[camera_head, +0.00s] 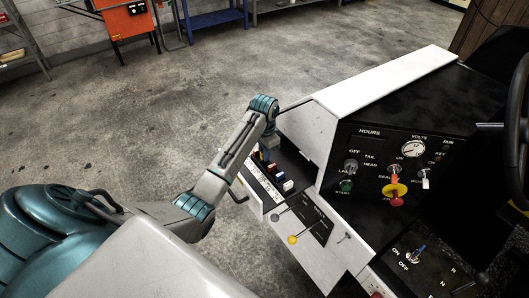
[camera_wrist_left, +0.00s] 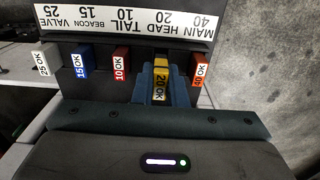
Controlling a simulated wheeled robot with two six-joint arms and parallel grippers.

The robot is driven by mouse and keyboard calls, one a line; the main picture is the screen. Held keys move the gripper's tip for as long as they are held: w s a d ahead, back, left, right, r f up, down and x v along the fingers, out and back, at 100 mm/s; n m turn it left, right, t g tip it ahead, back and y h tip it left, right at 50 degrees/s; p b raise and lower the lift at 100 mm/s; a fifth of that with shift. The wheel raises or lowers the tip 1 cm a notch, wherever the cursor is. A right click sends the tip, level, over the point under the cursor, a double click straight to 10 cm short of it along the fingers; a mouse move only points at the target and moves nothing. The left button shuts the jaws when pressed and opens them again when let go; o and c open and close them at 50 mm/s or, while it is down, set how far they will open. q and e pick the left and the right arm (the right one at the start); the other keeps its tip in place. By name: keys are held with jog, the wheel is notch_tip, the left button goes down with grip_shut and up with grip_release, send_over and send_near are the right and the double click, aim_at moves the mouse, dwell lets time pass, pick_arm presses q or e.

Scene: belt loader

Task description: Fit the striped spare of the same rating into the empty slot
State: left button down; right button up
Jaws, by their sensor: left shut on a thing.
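In the left wrist view my left gripper (camera_wrist_left: 160,88) is shut on a yellow fuse (camera_wrist_left: 161,68) marked 20 OK, its lower part hidden between the fingers. The fuse is in line with the row, by the HEAD 20 label on the upside-down label strip (camera_wrist_left: 130,20). I cannot tell whether it is seated. A red 10 fuse (camera_wrist_left: 121,62) and blue 15 fuse (camera_wrist_left: 83,62) stand to its left, with a white 25 fuse (camera_wrist_left: 41,63) at the far left. An orange 40 fuse (camera_wrist_left: 200,70) stands to its right. In the head view the gripper (camera_head: 267,154) is over the fuse panel's far end.
The fuse panel (camera_head: 262,181) sits low beside the white console side (camera_head: 303,130). Levers, including one with a yellow knob (camera_head: 292,240), stand just in front. The black dashboard (camera_head: 375,150) with switches rises to the right. The concrete floor to the left is clear.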

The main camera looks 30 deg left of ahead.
pick_arm(q)
jog(key=shift+f, duration=1.05)
jog(key=c, duration=1.4)
grip_release()
jog(key=shift+r, duration=0.1)
